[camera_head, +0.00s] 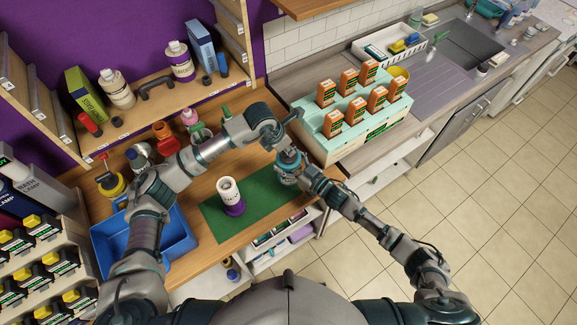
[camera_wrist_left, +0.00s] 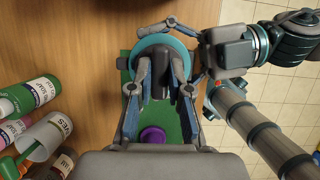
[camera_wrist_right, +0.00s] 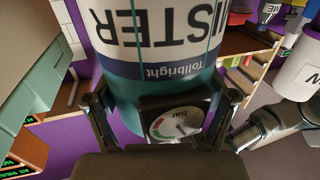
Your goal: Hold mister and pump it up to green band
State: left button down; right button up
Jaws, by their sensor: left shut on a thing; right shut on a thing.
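The mister (camera_head: 288,167) stands upright at the far right part of the green mat (camera_head: 262,212). In the right wrist view it is a white and teal bottle (camera_wrist_right: 165,50) with a round dial gauge (camera_wrist_right: 176,123) bearing red and green marks; I cannot read the needle surely. My right gripper (camera_head: 306,176) is shut around the mister's body from the side, fingers either side of the gauge (camera_wrist_right: 165,108). My left gripper (camera_head: 280,138) is above the mister, shut on its dark pump handle (camera_wrist_left: 160,82); the teal top shows behind the fingers in the left wrist view.
A white container with purple base (camera_head: 231,197) stands on the mat. A blue bin (camera_head: 180,232) is at left. Several bottles stand along the bench back, below a shelf (camera_head: 160,105). A pale green rack of orange boxes (camera_head: 345,145) stands close right of the mister.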

pick_arm(q)
jog(key=shift+w+a+r, duration=0.15)
jog(key=shift+r, duration=2.4)
jog(key=shift+f, duration=2.45)
jog(key=c, duration=1.1)
grip_release()
jog(key=shift+f, duration=0.15)
